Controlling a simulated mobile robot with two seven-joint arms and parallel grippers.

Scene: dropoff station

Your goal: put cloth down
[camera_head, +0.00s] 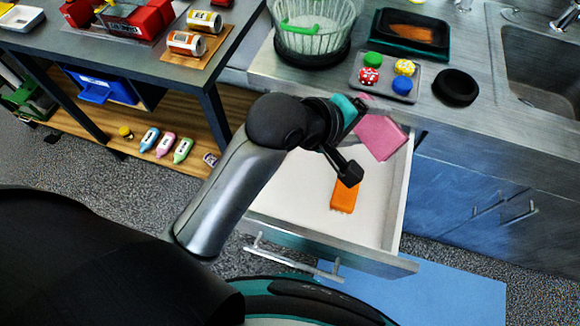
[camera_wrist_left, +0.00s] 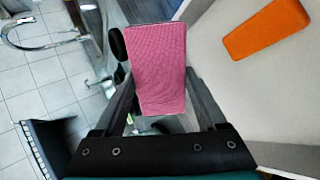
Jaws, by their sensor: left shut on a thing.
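A pink cloth (camera_head: 381,137) is held at the end of my left arm, over the right back part of an open drawer (camera_head: 285,205). My left gripper (camera_wrist_left: 160,95) is shut on the cloth, which also fills the space between the fingers in the left wrist view (camera_wrist_left: 158,65). In the head view the wrist hides part of the gripper. An orange block-like object (camera_head: 344,195) lies in the drawer, below the cloth; it shows at the upper right of the left wrist view (camera_wrist_left: 266,28). My right gripper is not in view.
The steel counter (camera_head: 470,110) behind the drawer holds a glass bowl (camera_head: 316,25), a grey tray (camera_head: 386,77) with several coloured round items, a black ring-like item (camera_head: 455,87) and a black tray (camera_head: 409,35). A sink (camera_head: 540,75) is at right. The drawer's left part looks clear.

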